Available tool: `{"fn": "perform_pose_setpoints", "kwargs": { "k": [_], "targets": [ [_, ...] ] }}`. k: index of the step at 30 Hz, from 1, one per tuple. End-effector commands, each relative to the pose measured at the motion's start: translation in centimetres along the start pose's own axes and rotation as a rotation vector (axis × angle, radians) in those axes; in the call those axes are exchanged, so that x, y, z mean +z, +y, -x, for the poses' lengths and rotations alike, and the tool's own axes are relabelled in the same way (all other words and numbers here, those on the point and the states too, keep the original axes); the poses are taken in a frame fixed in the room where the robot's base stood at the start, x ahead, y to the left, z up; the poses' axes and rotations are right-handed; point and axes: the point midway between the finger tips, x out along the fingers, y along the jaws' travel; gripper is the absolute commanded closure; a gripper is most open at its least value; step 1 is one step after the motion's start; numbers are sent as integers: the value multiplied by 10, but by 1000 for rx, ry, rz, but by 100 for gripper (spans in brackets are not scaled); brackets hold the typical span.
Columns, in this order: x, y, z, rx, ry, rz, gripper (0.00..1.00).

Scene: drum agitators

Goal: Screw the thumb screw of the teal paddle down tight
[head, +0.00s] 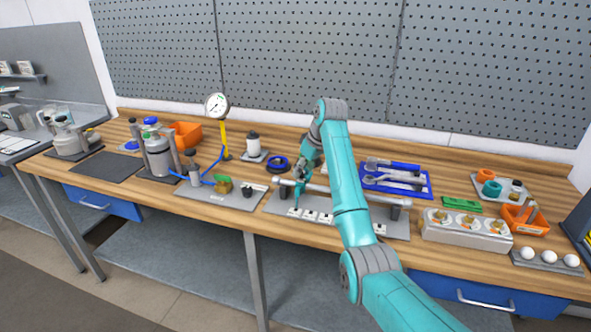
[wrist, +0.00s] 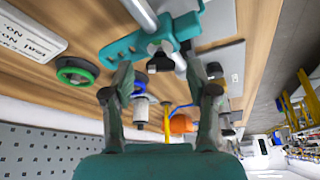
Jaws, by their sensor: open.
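The teal paddle (wrist: 145,38) fills the top of the wrist view, its hub around a silver shaft (wrist: 140,14). In the head view the teal paddle (head: 299,189) shows at the left end of the horizontal shaft (head: 345,194), partly under my arm. A small dark and silver piece (wrist: 160,63), which looks like its thumb screw, sits beside the hub. My gripper (wrist: 158,62) is open, one finger to either side of that piece. I cannot tell whether the fingers touch it or how far the screw is in. In the head view my gripper (head: 309,160) is above the shaft's left end.
The shaft stands over a grey plate (head: 274,204) with white labels. A blue tray of tools (head: 430,192) lies behind to the right. A dial gauge (head: 217,106) rises farther left.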

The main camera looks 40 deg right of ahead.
Motion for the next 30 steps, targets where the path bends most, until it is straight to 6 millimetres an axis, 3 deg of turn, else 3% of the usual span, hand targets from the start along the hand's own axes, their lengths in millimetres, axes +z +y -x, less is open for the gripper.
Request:
{"fn": "perform_pose_setpoints", "kwargs": {
  "k": [12, 14, 19, 20, 30],
  "targets": [
    [6, 2, -6, 0, 0, -1, 42],
    [6, 2, -6, 0, 0, -1, 54],
    [5, 2, -6, 0, 0, -1, 97],
    [5, 2, -6, 0, 0, -1, 100],
    [5, 1, -7, 15, 0, -37, 100]
  ]
}}
